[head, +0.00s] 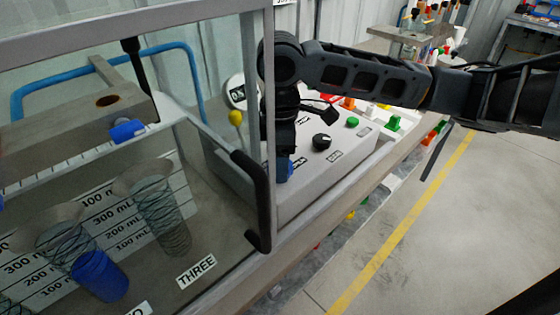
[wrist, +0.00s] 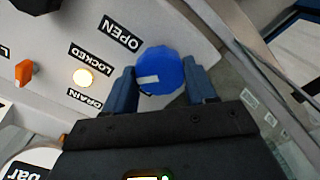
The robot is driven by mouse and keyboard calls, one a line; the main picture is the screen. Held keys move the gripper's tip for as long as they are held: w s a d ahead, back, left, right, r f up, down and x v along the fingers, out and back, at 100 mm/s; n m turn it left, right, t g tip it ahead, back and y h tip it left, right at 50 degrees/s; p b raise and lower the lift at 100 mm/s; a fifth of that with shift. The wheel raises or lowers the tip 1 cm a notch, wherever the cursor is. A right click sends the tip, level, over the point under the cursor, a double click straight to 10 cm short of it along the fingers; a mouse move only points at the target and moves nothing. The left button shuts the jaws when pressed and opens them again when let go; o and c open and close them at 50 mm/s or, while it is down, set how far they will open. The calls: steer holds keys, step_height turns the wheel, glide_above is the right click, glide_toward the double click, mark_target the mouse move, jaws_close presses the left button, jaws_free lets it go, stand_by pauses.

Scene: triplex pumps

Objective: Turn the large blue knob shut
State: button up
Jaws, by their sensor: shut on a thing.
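The large blue knob (wrist: 160,70) is round with a pale mark on its face, on a light panel in the wrist view. An "OPEN" label (wrist: 119,33) is printed beside it on the panel. My gripper (wrist: 160,76) has one blue finger on each side of the knob and is shut on it. The pale mark points to the left, toward the gripper's left finger. In the head view my gripper (head: 284,168) reaches down to the grey control box (head: 310,175), and the knob is mostly hidden behind it and the frame post.
The wrist view shows a glowing round light (wrist: 83,77) by the "LOCKED" and "DRAIN" labels, and an orange knob (wrist: 24,72). In the head view, a clear-walled cabinet with a black handle (head: 252,195) stands close left. A black knob (head: 321,141) and green button (head: 352,122) sit right.

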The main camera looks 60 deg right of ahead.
steer(key=n+b, duration=0.1)
steer(key=n, duration=0.3)
steer(key=shift+n, duration=0.3)
steer(key=shift+n+b, duration=0.85)
steer(key=shift+n, duration=1.05)
steer(key=o, duration=1)
steer(key=shift+o, duration=0.2)
steer(key=shift+r, duration=0.1)
step_height(320, 180, up, 8)
steer(key=shift+f, duration=0.15)
